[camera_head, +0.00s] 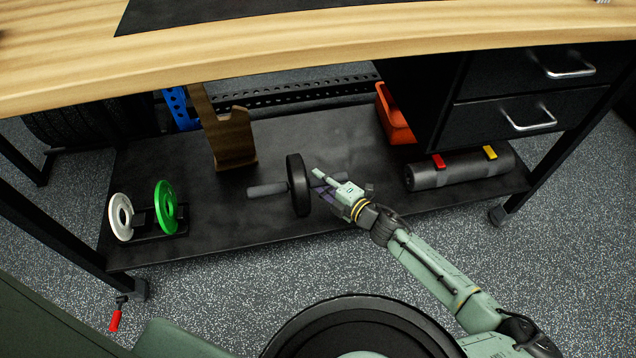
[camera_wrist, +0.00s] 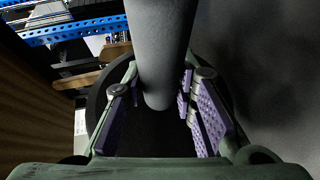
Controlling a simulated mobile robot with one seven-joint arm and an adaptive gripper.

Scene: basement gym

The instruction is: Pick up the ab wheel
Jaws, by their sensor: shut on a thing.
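The ab wheel (camera_head: 299,185) is a black wheel with grey handles on both sides, on the black lower shelf (camera_head: 225,225) of the bench. Its left handle points left and is free. My gripper (camera_head: 332,185) reaches in from the right and is shut on the handle at the wheel's right side. In the wrist view a grey handle (camera_wrist: 162,60) passes between the purple-padded fingers (camera_wrist: 165,105), with the dark wheel (camera_wrist: 102,92) behind. The grasped part is mostly hidden in the head view. I cannot tell whether the wheel is touching the shelf.
A rack with white and green plates (camera_head: 165,208) stands at the shelf's left. A wooden holder (camera_head: 233,140) and an orange bin (camera_head: 393,115) are behind. A rolled mat (camera_head: 460,169) lies right, below drawers (camera_head: 530,115). The wooden bench top (camera_head: 300,52) overhangs the shelf.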

